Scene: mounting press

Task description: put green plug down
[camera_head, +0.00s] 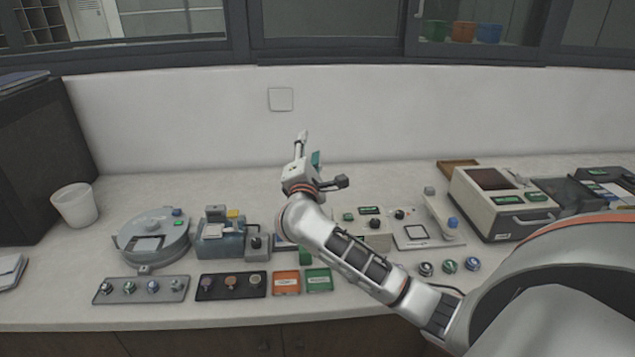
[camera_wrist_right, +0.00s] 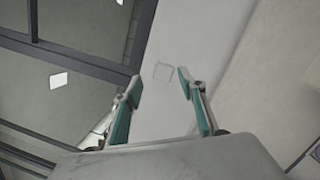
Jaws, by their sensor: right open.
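My right gripper (camera_head: 320,160) is raised above the back of the bench, in front of the white wall. In the right wrist view its two teal-padded fingers (camera_wrist_right: 159,82) are spread apart with nothing between them. Small round plugs with coloured tops stand on the bench. One green-topped plug (camera_head: 449,267) stands in a row at the right, between a dark one (camera_head: 425,269) and a blue one (camera_head: 472,264). Another green-looking plug (camera_head: 130,287) is on the grey tray (camera_head: 110,296) at the left. I cannot tell which is the task's plug. My left gripper is not in view.
A round grey device (camera_head: 155,222), a blue-grey press-like device (camera_head: 222,243), and orange (camera_head: 286,283) and green (camera_head: 318,280) boxes stand left of my arm. A black tray (camera_head: 206,294) holds several discs. A beige machine (camera_head: 500,203) stands at the right. A white cup (camera_head: 75,205) stands far left.

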